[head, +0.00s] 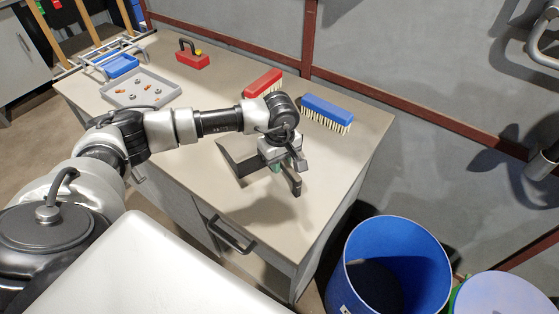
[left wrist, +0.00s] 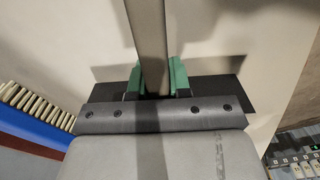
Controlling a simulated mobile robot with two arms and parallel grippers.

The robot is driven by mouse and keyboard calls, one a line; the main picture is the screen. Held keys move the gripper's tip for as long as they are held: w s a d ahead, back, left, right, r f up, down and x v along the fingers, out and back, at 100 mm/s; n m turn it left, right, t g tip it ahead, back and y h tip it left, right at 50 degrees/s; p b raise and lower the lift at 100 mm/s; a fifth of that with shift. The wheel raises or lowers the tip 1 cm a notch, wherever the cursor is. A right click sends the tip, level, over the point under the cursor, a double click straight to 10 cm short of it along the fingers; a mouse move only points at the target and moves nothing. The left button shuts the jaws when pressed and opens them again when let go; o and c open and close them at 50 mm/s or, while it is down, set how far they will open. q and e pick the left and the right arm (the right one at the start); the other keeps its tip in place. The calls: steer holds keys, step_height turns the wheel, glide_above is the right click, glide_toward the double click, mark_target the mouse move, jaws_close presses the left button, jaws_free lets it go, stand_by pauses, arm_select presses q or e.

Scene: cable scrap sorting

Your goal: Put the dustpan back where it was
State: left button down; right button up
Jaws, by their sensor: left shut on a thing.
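My left gripper (head: 276,168) is over the grey-beige table, in front of the two brushes. It is shut on the dustpan. In the left wrist view its green fingertips (left wrist: 157,80) press on both sides of a narrow grey part of the dustpan (left wrist: 149,35), which runs up out of the picture. My right gripper is not in view.
A red brush (head: 264,81) and a blue brush (head: 327,112) lie near the table's back edge. A blue bin (head: 438,254) stands beyond the right edge.

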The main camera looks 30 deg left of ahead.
arm_select(q)
steer(key=shift+f, duration=0.15)
steer(key=c, duration=1.1)
jaws_free()
steer(key=shift+o, duration=0.2)
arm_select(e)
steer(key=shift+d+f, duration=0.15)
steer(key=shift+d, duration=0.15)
arm_select(q)
steer(key=shift+r, duration=0.35)
step_height(320, 180, up, 12)
steer(key=shift+f+b, duration=0.15)
steer(key=shift+b, duration=0.6)
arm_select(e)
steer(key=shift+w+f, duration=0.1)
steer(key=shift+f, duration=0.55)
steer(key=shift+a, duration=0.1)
